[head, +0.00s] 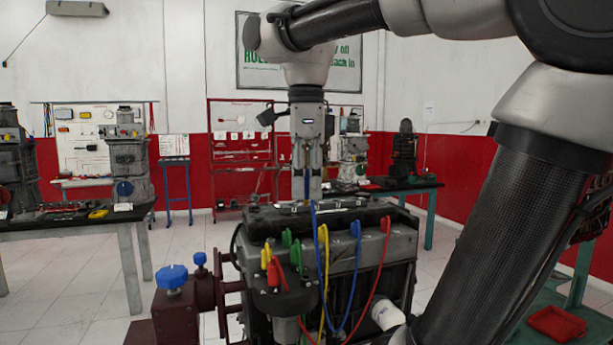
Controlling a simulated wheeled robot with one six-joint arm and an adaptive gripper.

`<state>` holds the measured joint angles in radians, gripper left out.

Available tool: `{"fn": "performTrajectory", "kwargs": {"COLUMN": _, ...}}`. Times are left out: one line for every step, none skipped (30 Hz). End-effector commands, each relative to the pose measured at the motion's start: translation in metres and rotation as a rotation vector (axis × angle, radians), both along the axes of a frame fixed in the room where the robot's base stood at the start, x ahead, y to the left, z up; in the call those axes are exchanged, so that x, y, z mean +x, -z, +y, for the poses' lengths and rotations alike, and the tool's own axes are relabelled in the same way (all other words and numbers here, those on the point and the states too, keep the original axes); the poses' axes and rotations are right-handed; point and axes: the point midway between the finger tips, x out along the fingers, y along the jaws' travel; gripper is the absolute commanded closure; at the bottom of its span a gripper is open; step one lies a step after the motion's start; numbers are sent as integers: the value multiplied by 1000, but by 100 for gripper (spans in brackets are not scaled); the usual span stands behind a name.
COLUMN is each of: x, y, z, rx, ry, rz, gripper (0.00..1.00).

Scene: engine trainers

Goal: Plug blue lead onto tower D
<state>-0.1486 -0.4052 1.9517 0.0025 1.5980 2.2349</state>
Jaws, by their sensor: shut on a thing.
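My gripper (308,165) points down above the engine and is shut on the free end of the blue lead. The blue lead (316,228) hangs from the jaws, loops down in front of the engine and rises to a blue boot (355,229) on the engine's top edge. The held tip is small and partly hidden by the jaws. The dark distributor cap (287,300) sits below and left of the gripper, well apart from it. Red, yellow and green boots stand on or beside the cap. I cannot make out which tower is D.
The engine (390,258) carries green, yellow and red boots (386,224) along its top edge. Yellow and red leads hang beside the blue one. A stand with a blue knob (171,277) is at left. Workbenches (75,224) stand behind; air around the gripper is free.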

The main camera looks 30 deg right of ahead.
Motion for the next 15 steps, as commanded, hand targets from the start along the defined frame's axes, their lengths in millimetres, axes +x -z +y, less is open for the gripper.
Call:
{"fn": "performTrajectory", "kwargs": {"x": 0, "y": 3, "z": 0, "rx": 0, "ry": 0, "rz": 1, "gripper": 99}}
{"fn": "performTrajectory", "kwargs": {"x": -1, "y": 6, "z": 0, "rx": 0, "ry": 0, "rz": 1, "gripper": 99}}
{"fn": "performTrajectory", "kwargs": {"x": -1, "y": 8, "z": 0, "rx": 0, "ry": 0, "rz": 2, "gripper": 99}}
{"fn": "performTrajectory", "kwargs": {"x": -1, "y": 10, "z": 0, "rx": 0, "ry": 0, "rz": 1, "gripper": 99}}
{"fn": "performTrajectory", "kwargs": {"x": 0, "y": 12, "z": 0, "rx": 0, "ry": 0, "rz": 1, "gripper": 99}}
{"fn": "performTrajectory", "kwargs": {"x": 0, "y": 15, "z": 0, "rx": 0, "ry": 0, "rz": 1, "gripper": 99}}
{"fn": "performTrajectory", "kwargs": {"x": 0, "y": 17, "z": 0, "rx": 0, "ry": 0, "rz": 1, "gripper": 99}}
{"fn": "performTrajectory", "kwargs": {"x": 0, "y": 19, "z": 0, "rx": 0, "ry": 0, "rz": 2, "gripper": 99}}
{"fn": "performTrajectory", "kwargs": {"x": 0, "y": 21, "z": 0, "rx": 0, "ry": 0, "rz": 1, "gripper": 99}}
{"fn": "performTrajectory", "kwargs": {"x": 0, "y": 23, "z": 0, "rx": 0, "ry": 0, "rz": 1, "gripper": 99}}
{"fn": "performTrajectory", "kwargs": {"x": 0, "y": 25, "z": 0, "rx": 0, "ry": 0, "rz": 0, "gripper": 99}}
{"fn": "performTrajectory", "kwargs": {"x": 0, "y": 28, "z": 0, "rx": 0, "ry": 0, "rz": 1, "gripper": 99}}
{"fn": "performTrajectory", "kwargs": {"x": 0, "y": 30, "z": 0, "rx": 0, "ry": 0, "rz": 1, "gripper": 99}}
{"fn": "performTrajectory", "kwargs": {"x": 0, "y": 32, "z": 0, "rx": 0, "ry": 0, "rz": 1, "gripper": 99}}
{"fn": "performTrajectory", "kwargs": {"x": 0, "y": 35, "z": 0, "rx": 0, "ry": 0, "rz": 1, "gripper": 99}}
